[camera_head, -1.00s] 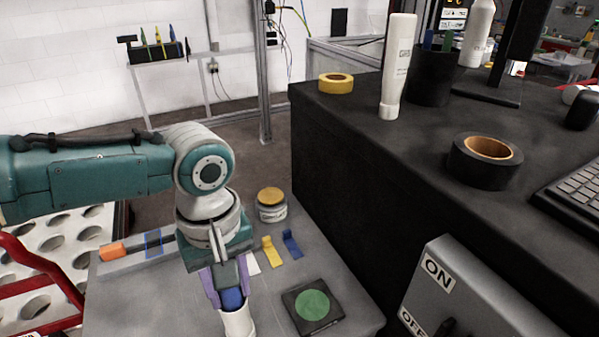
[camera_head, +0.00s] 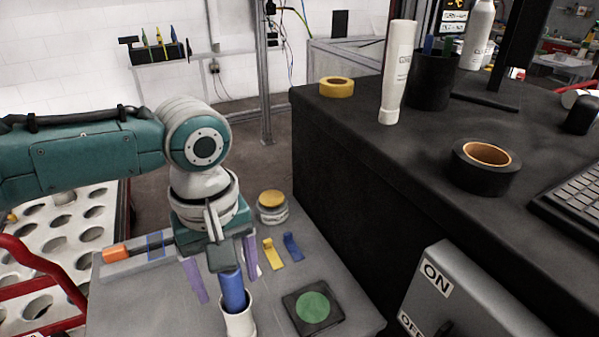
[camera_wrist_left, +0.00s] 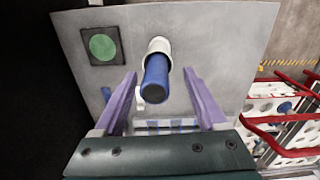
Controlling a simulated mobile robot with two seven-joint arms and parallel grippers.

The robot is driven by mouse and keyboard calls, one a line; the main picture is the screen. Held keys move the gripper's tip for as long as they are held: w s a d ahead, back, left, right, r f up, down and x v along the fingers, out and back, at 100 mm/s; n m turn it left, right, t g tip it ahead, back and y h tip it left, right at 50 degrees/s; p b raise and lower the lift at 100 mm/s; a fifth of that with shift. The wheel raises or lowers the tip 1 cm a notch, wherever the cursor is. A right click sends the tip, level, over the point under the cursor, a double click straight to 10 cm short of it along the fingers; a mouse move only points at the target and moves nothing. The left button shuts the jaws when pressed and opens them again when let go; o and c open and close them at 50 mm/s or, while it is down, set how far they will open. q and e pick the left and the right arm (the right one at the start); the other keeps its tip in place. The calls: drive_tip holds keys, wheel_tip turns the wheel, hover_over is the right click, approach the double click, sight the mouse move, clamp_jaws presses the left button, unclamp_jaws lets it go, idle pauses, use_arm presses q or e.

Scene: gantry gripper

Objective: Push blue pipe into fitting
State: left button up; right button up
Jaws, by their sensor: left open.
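The blue pipe (camera_head: 233,291) stands nearly upright with its lower end in the mouth of the white fitting (camera_head: 240,324). How deep it sits inside is hidden. My left gripper (camera_head: 227,287) is open above the fitting, its purple fingers spread to either side of the pipe with gaps between. In the left wrist view the blue pipe (camera_wrist_left: 155,78) points toward the camera between the open fingers. The white fitting (camera_wrist_left: 159,46) shows behind it. My right gripper is not in view.
The grey table (camera_head: 180,300) holds a black pad with a green disc (camera_head: 313,307), yellow (camera_head: 272,254) and blue (camera_head: 293,246) small parts and a jar (camera_head: 271,207). A tall black bench (camera_head: 350,180) and an ON/OFF box (camera_head: 470,300) stand at the right.

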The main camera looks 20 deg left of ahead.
use_arm(q)
wheel_tip(320, 180, up, 6)
drive_tip(key=shift+p, duration=0.35)
